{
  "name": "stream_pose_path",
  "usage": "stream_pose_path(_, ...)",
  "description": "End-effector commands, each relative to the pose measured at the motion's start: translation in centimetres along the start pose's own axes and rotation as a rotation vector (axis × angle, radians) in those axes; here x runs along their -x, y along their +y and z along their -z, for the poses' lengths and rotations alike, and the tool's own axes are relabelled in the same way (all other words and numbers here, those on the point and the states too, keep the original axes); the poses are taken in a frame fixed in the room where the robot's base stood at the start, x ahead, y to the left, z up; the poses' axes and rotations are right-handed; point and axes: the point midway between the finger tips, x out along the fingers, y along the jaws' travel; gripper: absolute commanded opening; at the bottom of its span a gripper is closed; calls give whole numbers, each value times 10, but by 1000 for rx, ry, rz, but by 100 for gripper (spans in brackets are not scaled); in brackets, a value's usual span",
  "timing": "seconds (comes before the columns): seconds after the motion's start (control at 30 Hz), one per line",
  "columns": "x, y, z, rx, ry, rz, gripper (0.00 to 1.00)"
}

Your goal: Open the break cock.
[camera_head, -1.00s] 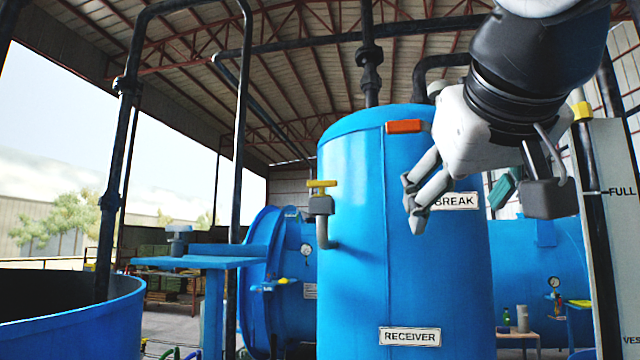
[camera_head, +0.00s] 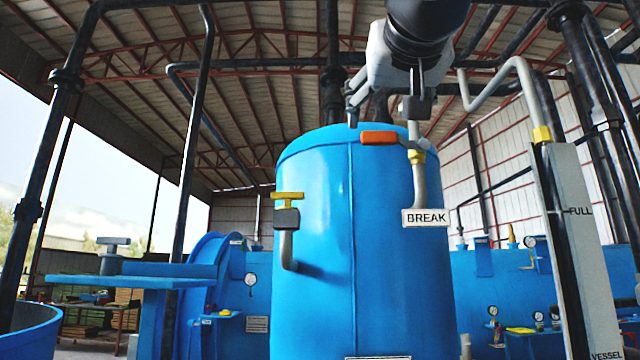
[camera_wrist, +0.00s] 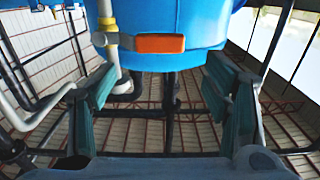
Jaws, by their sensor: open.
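The break cock's orange lever (camera_head: 379,138) lies level across the upper front of the blue receiver tank (camera_head: 318,230). Its right end meets a grey pipe with a yellow fitting (camera_head: 417,157), above the BREAK label (camera_head: 425,218). My gripper (camera_head: 354,103) is just above the lever in the head view, its jaws apart and empty. In the wrist view the orange lever (camera_wrist: 159,43) shows past the fingertips, between the lines of the two jaws (camera_wrist: 160,80). I see no contact. My gripper and wrist hide part of the pipework above the lever.
A second valve with a yellow handle (camera_head: 288,195) is on the tank's left side. A grey gauge panel marked FULL (camera_head: 578,240) stands at right, with a bent grey pipe (camera_head: 492,97) above it. Dark vertical pipes (camera_head: 193,130) stand at left.

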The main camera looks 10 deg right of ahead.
Motion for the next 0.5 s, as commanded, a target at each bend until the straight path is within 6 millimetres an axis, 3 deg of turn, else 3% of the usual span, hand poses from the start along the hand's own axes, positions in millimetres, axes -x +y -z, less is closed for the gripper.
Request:
stream_pose_path(0.2,-36,0,0,0,-2,1,70)
stream_pose_path(0.5,-53,0,0,0,-1,0,70)
